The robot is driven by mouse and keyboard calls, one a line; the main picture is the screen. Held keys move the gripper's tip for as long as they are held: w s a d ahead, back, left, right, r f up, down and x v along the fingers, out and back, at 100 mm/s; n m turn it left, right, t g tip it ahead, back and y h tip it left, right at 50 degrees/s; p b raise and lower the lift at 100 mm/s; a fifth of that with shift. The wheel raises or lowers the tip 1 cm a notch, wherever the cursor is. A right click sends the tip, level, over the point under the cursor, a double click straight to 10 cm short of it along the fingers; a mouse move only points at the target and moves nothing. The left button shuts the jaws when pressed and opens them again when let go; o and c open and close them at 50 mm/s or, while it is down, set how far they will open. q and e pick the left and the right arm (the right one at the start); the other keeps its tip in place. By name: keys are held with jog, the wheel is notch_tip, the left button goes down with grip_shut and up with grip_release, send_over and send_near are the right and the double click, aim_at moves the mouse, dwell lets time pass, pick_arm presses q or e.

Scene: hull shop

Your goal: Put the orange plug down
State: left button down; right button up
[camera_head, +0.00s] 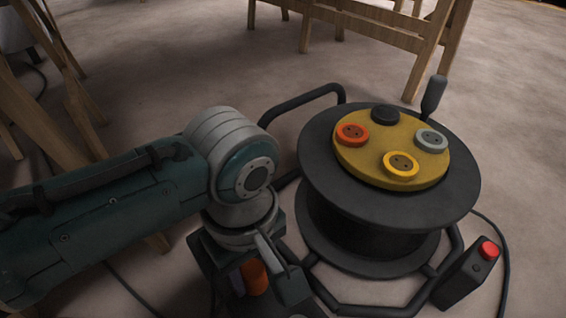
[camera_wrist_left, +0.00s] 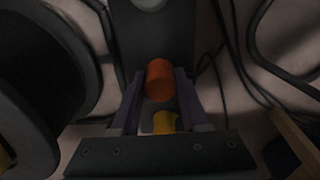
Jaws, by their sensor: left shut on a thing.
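My left gripper (camera_wrist_left: 159,92) is shut on the orange plug (camera_wrist_left: 159,80), which sits between the two fingertips in the left wrist view. In the head view the orange plug (camera_head: 254,276) shows partly, low beside my left gripper (camera_head: 258,282), left of the cable reel. The wrist and fingers hide much of it. I cannot tell whether it touches anything below. A yellow piece (camera_wrist_left: 165,121) shows between the fingers, nearer the palm; I cannot tell what it belongs to. My right gripper is not in view.
A black cable reel (camera_head: 318,157) has a yellow top plate (camera_head: 388,178) with orange, black, grey and yellow sockets. Its tube frame (camera_head: 300,98) surrounds it. A dark box with a red button (camera_head: 488,250) stands at right. Wooden trestles (camera_head: 375,35) stand behind; cables lie on the floor.

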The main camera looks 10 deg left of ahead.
aim_at(253, 269)
pick_arm(q)
jog(key=shift+r, duration=0.1)
jog(key=shift+w+f, duration=0.1)
jog(key=shift+f, duration=0.25)
jog(key=shift+c, duration=2)
grip_release()
jog(key=shift+r, duration=0.15)
jog(key=shift+r, duration=0.35)
notch_tip(253, 269, up, 12)
jog(key=p, duration=1)
jog(key=shift+p, duration=0.4)
